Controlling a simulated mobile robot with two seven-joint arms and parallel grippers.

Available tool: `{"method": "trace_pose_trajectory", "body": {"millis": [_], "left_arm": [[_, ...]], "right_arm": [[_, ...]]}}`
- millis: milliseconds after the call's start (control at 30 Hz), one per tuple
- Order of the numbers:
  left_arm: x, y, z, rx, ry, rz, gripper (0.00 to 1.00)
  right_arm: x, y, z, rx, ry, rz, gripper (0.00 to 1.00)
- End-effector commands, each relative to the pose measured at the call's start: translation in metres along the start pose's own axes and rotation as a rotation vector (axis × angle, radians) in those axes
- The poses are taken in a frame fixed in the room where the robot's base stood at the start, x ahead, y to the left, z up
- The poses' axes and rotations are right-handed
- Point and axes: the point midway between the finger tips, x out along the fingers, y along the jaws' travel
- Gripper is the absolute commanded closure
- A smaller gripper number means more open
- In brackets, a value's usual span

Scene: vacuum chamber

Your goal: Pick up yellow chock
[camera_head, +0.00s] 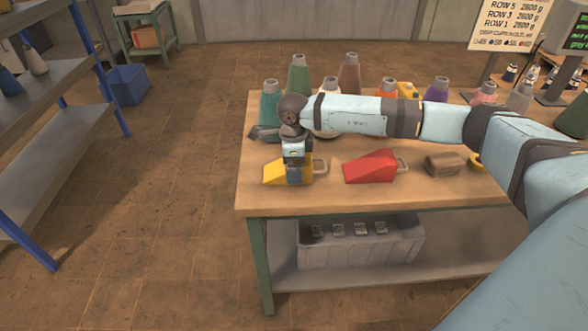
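The yellow chock (272,174) is a wedge lying on the wooden table (400,196) near its front left corner, thin end to the left and a loop handle on the right. My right gripper (294,177) points down directly over its middle, and the dark fingers cover part of it. The view does not show whether the fingers are open around the chock or closed on it. The chock appears to rest on the tabletop. My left gripper is not in view.
A red chock (371,167) lies to the right, then a brown block (445,164). Several coloured cones, including a green one (299,76), stand behind my arm. A grey crate (360,246) sits on the lower shelf. A shelf rack (50,150) stands left, with free floor between.

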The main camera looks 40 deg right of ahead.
Motion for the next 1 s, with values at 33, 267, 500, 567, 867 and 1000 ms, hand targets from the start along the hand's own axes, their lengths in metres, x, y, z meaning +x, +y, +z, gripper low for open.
{"method": "trace_pose_trajectory", "body": {"millis": [33,267,500,567,867,1000], "left_arm": [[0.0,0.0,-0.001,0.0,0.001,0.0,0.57],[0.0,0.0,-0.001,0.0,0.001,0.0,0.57],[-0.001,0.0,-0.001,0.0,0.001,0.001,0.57],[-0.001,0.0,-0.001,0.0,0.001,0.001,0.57],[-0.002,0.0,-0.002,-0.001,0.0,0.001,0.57],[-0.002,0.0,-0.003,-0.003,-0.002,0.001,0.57]], "right_arm": [[-0.001,0.0,0.0,0.0,0.0,0.0,0.0],[-0.001,0.0,0.0,0.0,0.0,0.0,0.44],[-0.002,0.0,0.0,0.0,-0.001,-0.001,0.63],[-0.002,0.0,0.0,0.0,-0.001,-0.001,0.63],[-0.023,-0.001,0.0,0.0,-0.002,-0.003,0.63],[-0.048,-0.001,0.001,-0.001,-0.004,-0.004,0.63]]}}
